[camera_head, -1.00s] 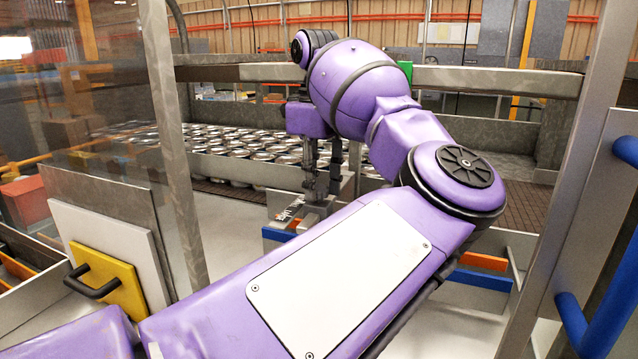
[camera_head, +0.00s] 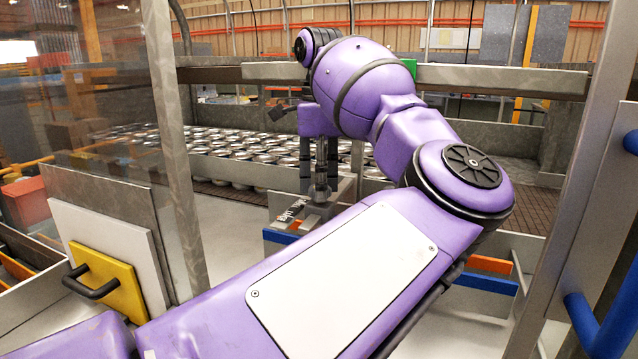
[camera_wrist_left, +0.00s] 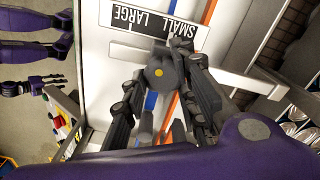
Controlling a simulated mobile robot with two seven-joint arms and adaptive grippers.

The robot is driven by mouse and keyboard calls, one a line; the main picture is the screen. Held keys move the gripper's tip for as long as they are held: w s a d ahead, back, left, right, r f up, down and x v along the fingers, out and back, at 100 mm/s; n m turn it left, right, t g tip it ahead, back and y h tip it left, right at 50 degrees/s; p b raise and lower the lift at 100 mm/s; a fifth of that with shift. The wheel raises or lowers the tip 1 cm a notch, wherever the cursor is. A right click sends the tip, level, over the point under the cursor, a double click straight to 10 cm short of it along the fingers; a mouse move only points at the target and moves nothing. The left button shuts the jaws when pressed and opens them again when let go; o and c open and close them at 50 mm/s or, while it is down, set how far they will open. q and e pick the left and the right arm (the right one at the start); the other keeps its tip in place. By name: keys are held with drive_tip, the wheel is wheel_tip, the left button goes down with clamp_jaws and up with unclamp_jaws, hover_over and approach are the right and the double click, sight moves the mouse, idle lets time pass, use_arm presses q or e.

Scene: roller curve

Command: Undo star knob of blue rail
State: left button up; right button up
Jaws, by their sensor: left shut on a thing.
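The star knob (camera_wrist_left: 160,72) is dark grey with a yellow dot at its centre, in the left wrist view. My left gripper (camera_head: 320,190) points down over the rails in the head view. It also shows in the left wrist view (camera_wrist_left: 165,108), with its dark fingers on both sides of the knob, shut on it. The blue rail (camera_wrist_left: 151,101) runs beneath the fingers, beside an orange rail (camera_wrist_left: 173,105). In the head view, the blue rail (camera_head: 279,237) shows partly behind my arm. My right gripper (camera_wrist_left: 22,87) appears small at the left wrist view's edge.
A SMALL/LARGE label plate (camera_wrist_left: 150,22) lies close to the knob. Many round cans (camera_head: 240,145) stand behind the gripper. A metal post (camera_head: 170,130) and a yellow panel with a black handle (camera_head: 108,278) stand at the left.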

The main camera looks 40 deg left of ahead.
use_arm(q)
drive_tip(key=shift+d+f, duration=0.1)
drive_tip(key=shift+f, duration=0.25)
drive_tip(key=o, duration=0.9)
drive_tip(key=shift+w, duration=0.1)
drive_tip(key=shift+o, duration=0.4)
drive_tip(key=shift+w, duration=0.2)
drive_tip(key=shift+r, duration=0.1)
drive_tip(key=shift+s+r, duration=0.1)
drive_tip(key=shift+r, duration=0.2)
wheel_tip(320, 180, up, 11)
drive_tip(key=shift+r, duration=0.2)
drive_tip(key=shift+f, duration=0.1)
